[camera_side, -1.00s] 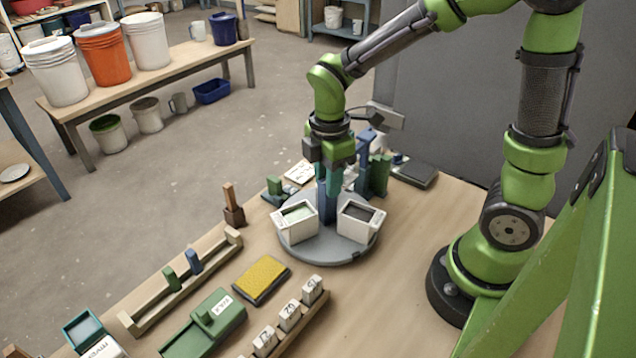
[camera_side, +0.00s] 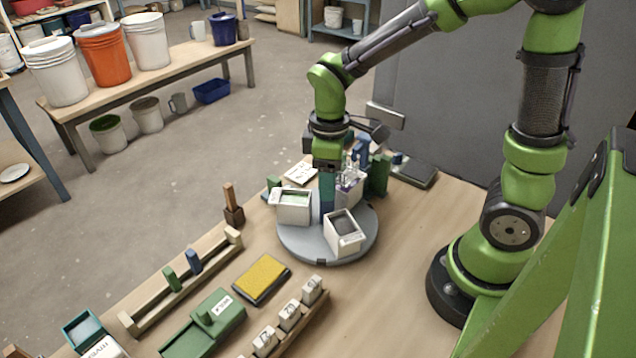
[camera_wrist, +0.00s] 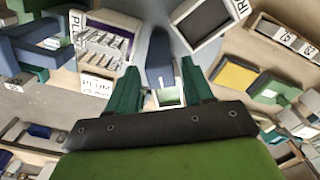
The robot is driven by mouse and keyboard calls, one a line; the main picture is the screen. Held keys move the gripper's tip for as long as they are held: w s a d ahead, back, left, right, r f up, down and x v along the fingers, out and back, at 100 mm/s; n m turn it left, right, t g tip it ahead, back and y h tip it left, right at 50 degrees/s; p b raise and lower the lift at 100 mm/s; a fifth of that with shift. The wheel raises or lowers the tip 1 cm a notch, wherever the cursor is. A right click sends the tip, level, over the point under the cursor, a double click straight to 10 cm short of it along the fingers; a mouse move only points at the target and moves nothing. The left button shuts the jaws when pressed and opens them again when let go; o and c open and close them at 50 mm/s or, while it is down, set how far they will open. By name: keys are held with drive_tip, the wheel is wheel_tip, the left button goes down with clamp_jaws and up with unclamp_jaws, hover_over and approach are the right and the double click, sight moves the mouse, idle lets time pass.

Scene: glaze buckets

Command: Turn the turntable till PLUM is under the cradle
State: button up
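The round grey turntable (camera_side: 300,247) carries three white square buckets. The PLUM bucket (camera_side: 352,188), with purple inside, is at the back right, partly hidden by my gripper; its PLUM label shows in the wrist view (camera_wrist: 97,86). A bucket of pale green glaze (camera_side: 293,208) is at the left, and a dark-filled bucket (camera_side: 343,234) at the front.
A yellow sponge (camera_side: 261,278) and a rack of white labelled blocks (camera_side: 290,316) lie in front. A wooden rail (camera_side: 150,313) and a green box (camera_side: 205,325) are at the front left. A dark flat pad (camera_side: 415,173) lies at the back right.

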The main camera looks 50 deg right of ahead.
drive_tip(key=shift+r, duration=3.5)
drive_tip(key=shift+w+a+f+m, duration=0.1)
drive_tip(key=shift+f+m, duration=0.05)
drive_tip(key=shift+m, duration=0.25)
drive_tip(key=shift+s+a+f+m+t, duration=0.15)
drive_tip(key=shift+s+m+t, duration=0.15)
drive_tip(key=shift+m, duration=0.3)
drive_tip(key=s+r+m+t+y, duration=0.2)
drive_tip(key=s+r+m+t, duration=0.4)
drive_tip(key=s+m, duration=0.1)
drive_tip(key=shift+r+m+t, duration=0.3)
drive_tip(key=shift+r+m, duration=0.1)
drive_tip(key=shift+m, duration=0.1)
